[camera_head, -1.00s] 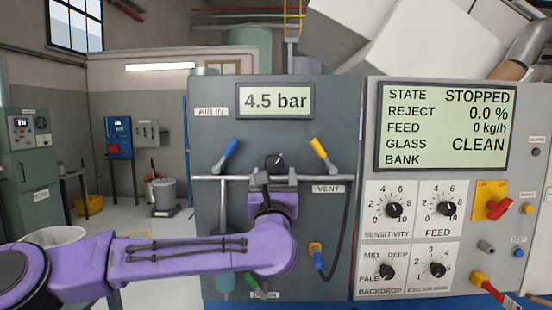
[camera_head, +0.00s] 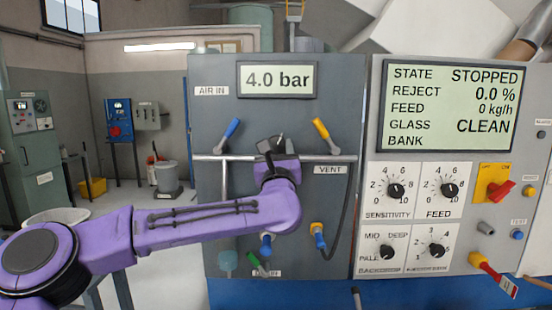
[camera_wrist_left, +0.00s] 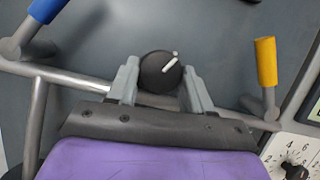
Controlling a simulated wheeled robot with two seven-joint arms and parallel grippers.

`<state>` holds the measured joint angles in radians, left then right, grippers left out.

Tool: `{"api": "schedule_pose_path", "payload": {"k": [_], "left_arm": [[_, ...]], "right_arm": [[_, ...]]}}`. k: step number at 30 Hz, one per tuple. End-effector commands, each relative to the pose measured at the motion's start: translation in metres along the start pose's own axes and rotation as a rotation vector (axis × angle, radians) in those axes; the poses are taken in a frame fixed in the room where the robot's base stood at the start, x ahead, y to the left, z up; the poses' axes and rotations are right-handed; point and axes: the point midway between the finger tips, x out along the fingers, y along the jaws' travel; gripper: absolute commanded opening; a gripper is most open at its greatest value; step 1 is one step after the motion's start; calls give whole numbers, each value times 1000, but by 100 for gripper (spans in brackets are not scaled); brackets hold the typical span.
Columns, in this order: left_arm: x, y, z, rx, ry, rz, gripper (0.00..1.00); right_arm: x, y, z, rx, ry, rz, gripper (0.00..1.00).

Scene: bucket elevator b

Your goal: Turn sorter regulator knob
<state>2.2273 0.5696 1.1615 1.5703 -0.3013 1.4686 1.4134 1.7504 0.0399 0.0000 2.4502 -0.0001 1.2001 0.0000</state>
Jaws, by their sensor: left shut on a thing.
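The black regulator knob (camera_wrist_left: 161,72) with a white pointer line sits between the two grey fingers of my left gripper (camera_wrist_left: 160,84) in the left wrist view. The fingers are shut on its sides. In the head view the left gripper (camera_head: 279,146) reaches the knob on the grey panel (camera_head: 300,230), in front of the horizontal pipe, and mostly hides the knob. The pressure display (camera_head: 277,79) above reads 4.0 bar. My right gripper is not in view.
A blue-handled valve (camera_head: 232,128) is left of the gripper and a yellow-handled valve (camera_head: 321,129) right of it, both close. The pipe (camera_head: 208,157) runs across the panel. The sorter screen (camera_head: 450,105) reads STOPPED, with dials (camera_head: 396,190) below it.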

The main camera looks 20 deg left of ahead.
Motion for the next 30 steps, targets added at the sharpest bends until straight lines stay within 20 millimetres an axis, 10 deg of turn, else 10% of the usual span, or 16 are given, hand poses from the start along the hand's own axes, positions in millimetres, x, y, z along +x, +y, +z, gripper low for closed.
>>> {"api": "schedule_pose_path", "payload": {"k": [4, 16, 17, 18, 30], "left_arm": [[-3, 0, -6, -110, -5, 46, 20], [0, -1, 0, -159, -2, 65, 20], [0, -1, 0, -159, -2, 65, 60], [0, -1, 0, -158, -2, 65, 73], [-14, -2, -3, -158, -3, 63, 74]], "right_arm": [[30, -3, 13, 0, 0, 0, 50], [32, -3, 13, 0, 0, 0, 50], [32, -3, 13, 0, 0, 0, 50], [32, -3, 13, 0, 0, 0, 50], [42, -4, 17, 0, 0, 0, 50]]}}
